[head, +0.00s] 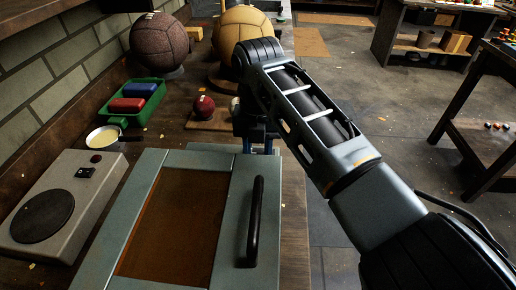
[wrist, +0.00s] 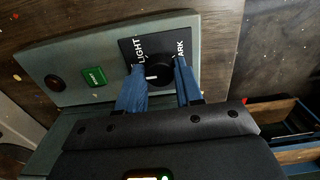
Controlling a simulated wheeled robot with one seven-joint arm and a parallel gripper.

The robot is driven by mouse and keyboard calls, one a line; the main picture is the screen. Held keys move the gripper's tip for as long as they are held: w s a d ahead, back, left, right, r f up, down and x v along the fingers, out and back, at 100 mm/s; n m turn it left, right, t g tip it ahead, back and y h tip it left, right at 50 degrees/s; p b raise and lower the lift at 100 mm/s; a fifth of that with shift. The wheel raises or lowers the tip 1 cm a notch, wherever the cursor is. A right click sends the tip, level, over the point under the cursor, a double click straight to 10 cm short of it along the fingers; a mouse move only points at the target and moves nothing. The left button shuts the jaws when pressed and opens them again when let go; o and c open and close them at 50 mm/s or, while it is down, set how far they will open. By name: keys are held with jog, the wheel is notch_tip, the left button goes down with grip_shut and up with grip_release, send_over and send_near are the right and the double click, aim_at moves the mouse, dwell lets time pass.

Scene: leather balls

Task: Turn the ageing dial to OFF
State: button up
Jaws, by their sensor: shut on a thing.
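The ageing dial (wrist: 166,74) is a black round knob on a black plate (wrist: 205,38) in the wrist view. The plate reads "LIGHT" and what looks like "DARK", its first letter covered; I see no OFF mark. A small white mark shows on the knob's left part. My gripper (wrist: 161,68) has its two blue fingers on either side of the knob, shut on it. In the head view my gripper (head: 258,149) is at the far edge of the grey-green cabinet (head: 231,225), and the dial is hidden there.
The cabinet has an amber window (head: 175,225) and a black handle (head: 255,220). A small red ball (head: 204,106) and larger balls stand beyond.

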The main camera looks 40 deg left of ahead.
jog(key=shift+r, duration=0.1)
jog(key=o, duration=1)
jog(key=shift+o, duration=0.2)
notch_tip(320, 180, up, 8)
jog(key=shift+f+b, duration=0.15)
jog(key=shift+b, duration=0.35)
